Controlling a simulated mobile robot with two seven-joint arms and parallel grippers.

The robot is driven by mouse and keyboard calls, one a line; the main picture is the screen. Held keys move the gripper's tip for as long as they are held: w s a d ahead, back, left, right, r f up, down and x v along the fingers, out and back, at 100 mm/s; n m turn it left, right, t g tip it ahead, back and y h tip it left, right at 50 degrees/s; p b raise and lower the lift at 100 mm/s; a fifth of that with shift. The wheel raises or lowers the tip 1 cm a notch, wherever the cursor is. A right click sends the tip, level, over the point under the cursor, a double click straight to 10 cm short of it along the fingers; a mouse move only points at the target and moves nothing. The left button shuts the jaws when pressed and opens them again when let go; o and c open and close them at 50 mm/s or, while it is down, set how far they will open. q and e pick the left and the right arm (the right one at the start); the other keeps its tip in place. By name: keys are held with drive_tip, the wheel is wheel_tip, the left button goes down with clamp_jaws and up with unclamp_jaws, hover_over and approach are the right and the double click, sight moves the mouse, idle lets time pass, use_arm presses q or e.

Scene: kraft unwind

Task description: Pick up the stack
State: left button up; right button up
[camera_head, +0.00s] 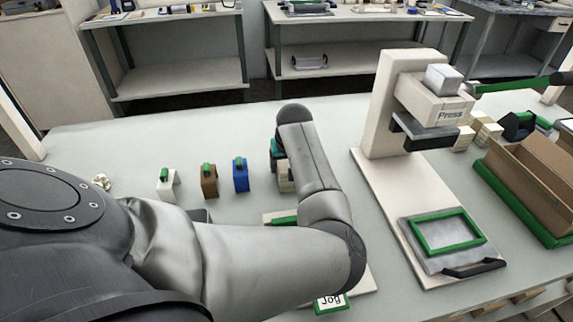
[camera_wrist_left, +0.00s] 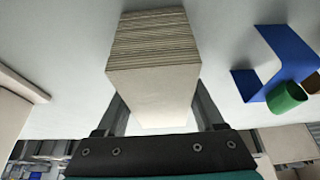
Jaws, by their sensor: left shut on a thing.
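The stack (camera_wrist_left: 153,45), a pale block of many thin layers, fills the upper middle of the left wrist view. My left gripper (camera_wrist_left: 157,95) has a dark finger on each side of it and is shut on it. In the head view, a small part of the stack (camera_head: 286,180) shows beside my left forearm, which hides most of it and most of the gripper. I cannot tell whether the stack touches the table. My right gripper is not in view.
White, brown (camera_head: 209,182) and blue (camera_head: 240,176) blocks with green tops stand left of my gripper. A press (camera_head: 385,115) stands to the right, with a green frame (camera_head: 414,238) on its base. A cardboard box (camera_head: 540,160) and pale stacks (camera_head: 463,138) lie further right.

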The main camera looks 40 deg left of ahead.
use_arm(q)
drive_tip(key=shift+r+b, duration=0.2)
drive_tip(key=shift+b, duration=0.3)
wheel_tip(320, 180, up, 20)
drive_tip(key=p, duration=0.4)
drive_tip(key=shift+r, duration=0.1)
